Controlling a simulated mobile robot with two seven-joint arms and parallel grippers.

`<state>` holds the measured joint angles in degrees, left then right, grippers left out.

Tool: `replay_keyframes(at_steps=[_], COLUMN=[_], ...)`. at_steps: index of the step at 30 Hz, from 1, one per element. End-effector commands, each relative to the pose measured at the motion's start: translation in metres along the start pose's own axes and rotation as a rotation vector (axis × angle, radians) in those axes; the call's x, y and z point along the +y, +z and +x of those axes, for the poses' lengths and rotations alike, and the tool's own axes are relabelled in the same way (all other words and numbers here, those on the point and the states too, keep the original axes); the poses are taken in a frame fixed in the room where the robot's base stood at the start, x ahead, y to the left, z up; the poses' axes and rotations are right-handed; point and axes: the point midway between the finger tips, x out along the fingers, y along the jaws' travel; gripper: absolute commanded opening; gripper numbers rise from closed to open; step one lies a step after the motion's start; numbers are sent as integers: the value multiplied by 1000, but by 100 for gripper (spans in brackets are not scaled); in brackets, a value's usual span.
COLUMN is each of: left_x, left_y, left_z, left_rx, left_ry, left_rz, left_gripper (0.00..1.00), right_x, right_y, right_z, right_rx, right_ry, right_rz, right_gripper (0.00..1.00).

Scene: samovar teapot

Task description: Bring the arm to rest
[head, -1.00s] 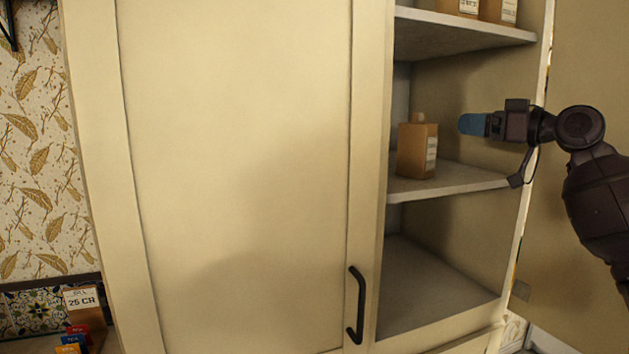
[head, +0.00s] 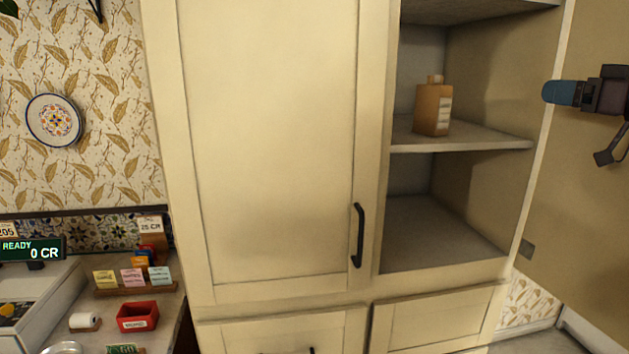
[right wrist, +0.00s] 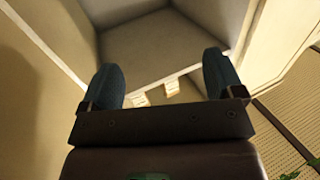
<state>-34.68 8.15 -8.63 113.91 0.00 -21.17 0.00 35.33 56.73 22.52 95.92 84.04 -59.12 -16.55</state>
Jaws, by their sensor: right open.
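My right gripper (head: 560,93) is at the right edge of the head view, in front of the open cabinet door and to the right of the shelves. Its blue fingers point left and hold nothing. In the right wrist view the two blue fingers (right wrist: 165,80) are spread wide apart, with empty space between them. A brown bottle-like container (head: 433,108) with a pale label stands upright on the middle shelf (head: 480,138), well apart from the gripper. My left gripper is not in the head view.
A cream cabinet has a closed left door (head: 270,150) with a black handle (head: 358,235). The open right door (head: 590,200) stands beside my right arm. At lower left a counter holds a red box (head: 137,317), small cards and a display (head: 30,249). The lower shelf (head: 440,235) is bare.

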Motion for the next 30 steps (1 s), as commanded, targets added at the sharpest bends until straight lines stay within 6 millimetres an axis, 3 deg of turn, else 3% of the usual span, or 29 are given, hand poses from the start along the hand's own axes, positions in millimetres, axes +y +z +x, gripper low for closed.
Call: replay_keyframes(at_steps=[6,11,14,21,26,30], left_x=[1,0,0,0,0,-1], left_y=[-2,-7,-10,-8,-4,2], left_z=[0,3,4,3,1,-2], left_rx=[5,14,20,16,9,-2], left_ry=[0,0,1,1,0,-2], left_rz=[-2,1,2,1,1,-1], left_gripper=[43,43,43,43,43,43], right_x=[18,19,17,-10,-44,-81], right_y=[-15,2,42,186,279,356], right_z=[1,19,35,60,57,44], right_rx=[89,122,112,31,-35,-96], right_ry=[162,269,331,414,427,425], right_rz=[-39,-111,-154,-235,-264,-273], right_gripper=[87,87,87,87,87,87])
